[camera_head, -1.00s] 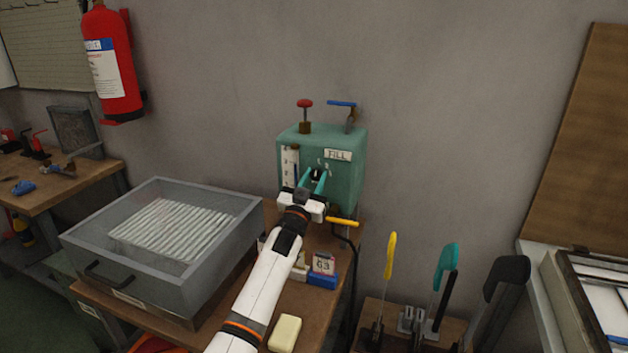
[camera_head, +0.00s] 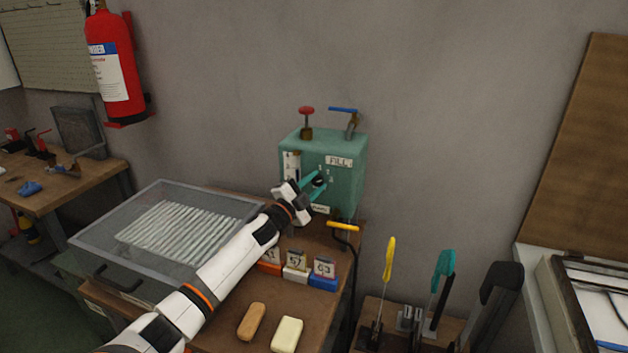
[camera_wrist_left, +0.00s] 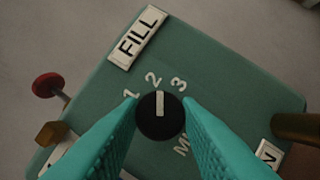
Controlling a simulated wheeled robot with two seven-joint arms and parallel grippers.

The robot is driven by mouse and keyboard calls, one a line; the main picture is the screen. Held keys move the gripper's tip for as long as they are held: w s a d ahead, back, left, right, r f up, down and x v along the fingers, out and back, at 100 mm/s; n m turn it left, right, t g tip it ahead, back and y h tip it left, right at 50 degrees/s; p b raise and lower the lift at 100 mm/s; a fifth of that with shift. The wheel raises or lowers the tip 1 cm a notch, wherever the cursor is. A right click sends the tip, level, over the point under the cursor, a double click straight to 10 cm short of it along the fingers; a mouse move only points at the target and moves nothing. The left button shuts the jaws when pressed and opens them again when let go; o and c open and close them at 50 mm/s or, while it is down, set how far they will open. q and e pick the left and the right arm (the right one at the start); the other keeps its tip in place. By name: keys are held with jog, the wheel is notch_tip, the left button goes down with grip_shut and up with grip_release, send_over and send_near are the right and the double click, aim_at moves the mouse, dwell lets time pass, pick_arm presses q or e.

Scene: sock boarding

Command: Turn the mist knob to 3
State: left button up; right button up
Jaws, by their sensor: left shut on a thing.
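The teal box (camera_head: 347,180) with the FILL label stands against the wall. Its black mist knob (camera_wrist_left: 160,124) has a white pointer and the numbers 1, 2 and 3 around it. In the left wrist view the pointer lies between 2 and 3, nearer 2. My left gripper (camera_head: 317,184) is shut on the knob, with one teal finger on each side; its fingers also show in the left wrist view (camera_wrist_left: 161,118). The lettering below the knob is partly hidden by a finger. My right gripper is out of view.
A red knob (camera_head: 306,110) and a blue lever (camera_head: 343,109) top the box. A yellow handle (camera_head: 343,226) sticks out below. A grey lidded tray (camera_head: 90,240) stands left. Number cards on coloured blocks (camera_head: 323,283) and two soap-like bars (camera_head: 286,334) lie in front.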

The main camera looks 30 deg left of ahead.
pick_arm(q)
jog(key=m+g+p, duration=0.1)
jog(key=m+p, duration=0.1)
jog(key=m, duration=0.1)
jog(key=m+g+p, duration=0.1)
jog(key=m+p, duration=0.1)
jog(key=shift+r+m+h, duration=0.2)
jog(key=shift+m+h, duration=0.1)
jog(key=shift+m, duration=0.1)
jog(key=shift+f+m+p, duration=0.1)
jog(key=shift+m+p, duration=0.35)
jog(key=shift+m, duration=0.05)
jog(key=o, duration=1)
jog(key=shift+c, duration=0.2)
jog(key=s+a+b, duration=0.2)
jog(key=s+b, duration=0.1)
jog(key=s, duration=0.9)
